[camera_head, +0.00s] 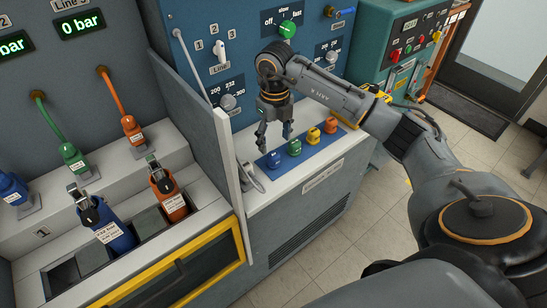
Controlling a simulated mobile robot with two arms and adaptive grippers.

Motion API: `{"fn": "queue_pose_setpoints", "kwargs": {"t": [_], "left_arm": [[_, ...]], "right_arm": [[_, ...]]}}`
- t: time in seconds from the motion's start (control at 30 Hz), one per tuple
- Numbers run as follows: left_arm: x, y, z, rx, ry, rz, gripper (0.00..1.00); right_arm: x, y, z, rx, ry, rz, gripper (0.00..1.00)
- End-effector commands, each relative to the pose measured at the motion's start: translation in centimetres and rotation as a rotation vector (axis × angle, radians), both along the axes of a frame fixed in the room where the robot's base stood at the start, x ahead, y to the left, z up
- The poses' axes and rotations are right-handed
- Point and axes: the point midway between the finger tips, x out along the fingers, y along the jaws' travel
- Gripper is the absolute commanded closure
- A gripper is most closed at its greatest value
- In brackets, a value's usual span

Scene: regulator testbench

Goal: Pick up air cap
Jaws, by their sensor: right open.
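Several small caps stand in a row on a blue strip on the testbench's white ledge: a blue one (273,159), a green one (294,147), a yellow one (313,135) and an orange one (330,126). I cannot tell which of them is the air cap. My right gripper (274,138) points down just above and behind the blue and green caps. Its fingers are apart with nothing between them, and I see no clear contact with a cap. My left gripper is not in view.
A thin upright panel (229,165) stands left of the ledge. A grey handle-like part (252,177) lies beside it. Left are blue (115,235) and orange (172,203) bottle-like units in slots. The blue control panel (240,60) rises behind the ledge. Floor is open at right.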

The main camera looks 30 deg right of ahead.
Motion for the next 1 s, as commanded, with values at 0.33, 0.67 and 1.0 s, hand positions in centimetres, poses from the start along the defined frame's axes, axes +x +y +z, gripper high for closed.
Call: {"fn": "queue_pose_setpoints", "kwargs": {"t": [0.33,0.67,1.0], "left_arm": [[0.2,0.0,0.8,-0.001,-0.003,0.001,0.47],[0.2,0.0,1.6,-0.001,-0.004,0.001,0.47],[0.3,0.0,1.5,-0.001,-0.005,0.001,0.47]], "right_arm": [[0.0,0.1,-3.3,0.001,0.003,0.000,0.36],[0.1,0.2,-7.3,0.001,-0.001,0.001,0.36],[0.1,0.2,-7.4,0.000,-0.002,0.001,0.60]]}}
